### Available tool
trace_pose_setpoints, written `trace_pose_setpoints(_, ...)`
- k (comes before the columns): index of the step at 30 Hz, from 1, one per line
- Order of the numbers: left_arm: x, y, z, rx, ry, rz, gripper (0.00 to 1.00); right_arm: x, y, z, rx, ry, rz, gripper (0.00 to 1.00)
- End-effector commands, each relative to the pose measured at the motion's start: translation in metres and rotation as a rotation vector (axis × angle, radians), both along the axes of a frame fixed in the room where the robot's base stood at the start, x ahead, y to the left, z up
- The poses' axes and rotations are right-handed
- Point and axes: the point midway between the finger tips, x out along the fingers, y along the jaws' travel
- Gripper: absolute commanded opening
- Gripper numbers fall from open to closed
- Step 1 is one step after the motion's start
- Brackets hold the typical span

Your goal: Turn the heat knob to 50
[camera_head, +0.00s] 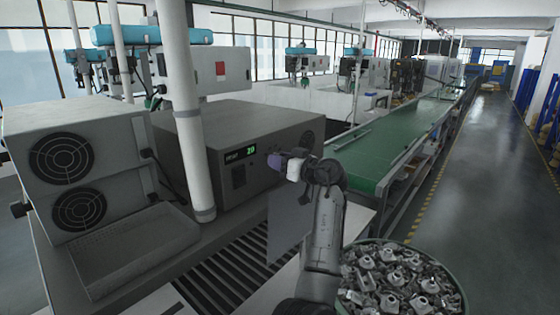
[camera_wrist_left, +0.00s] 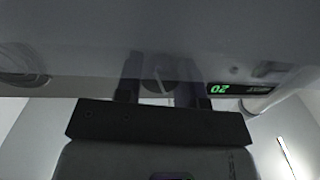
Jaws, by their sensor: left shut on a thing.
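The ultrasonic tank (camera_head: 240,130) is a grey-brown box with a front panel. Its green display (camera_head: 251,150) reads 20 beside a small label; the same display shows upside down in the left wrist view (camera_wrist_left: 218,89). My left gripper (camera_head: 277,160) is up against the panel, right of the display. In the left wrist view, the round knob (camera_wrist_left: 158,72) lies between my left gripper's two dark fingers (camera_wrist_left: 158,88), which are shut on it. The gripper hides the knob in the head view. My right gripper is not in view.
A round bin (camera_head: 352,299) of metal parts stands at the lower right. A green conveyor (camera_head: 385,145) runs behind. A mesh tray (camera_head: 130,258) and a grey unit with fans (camera_head: 85,165) are at the left. A white post (camera_head: 186,110) stands before the tank.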

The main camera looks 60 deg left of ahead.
Motion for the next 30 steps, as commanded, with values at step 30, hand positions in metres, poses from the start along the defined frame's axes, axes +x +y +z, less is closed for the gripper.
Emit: trace_pose_setpoints(30,-0.001,0.0,0.002,-0.195,0.599,0.002,0.12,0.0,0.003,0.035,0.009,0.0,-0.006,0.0)
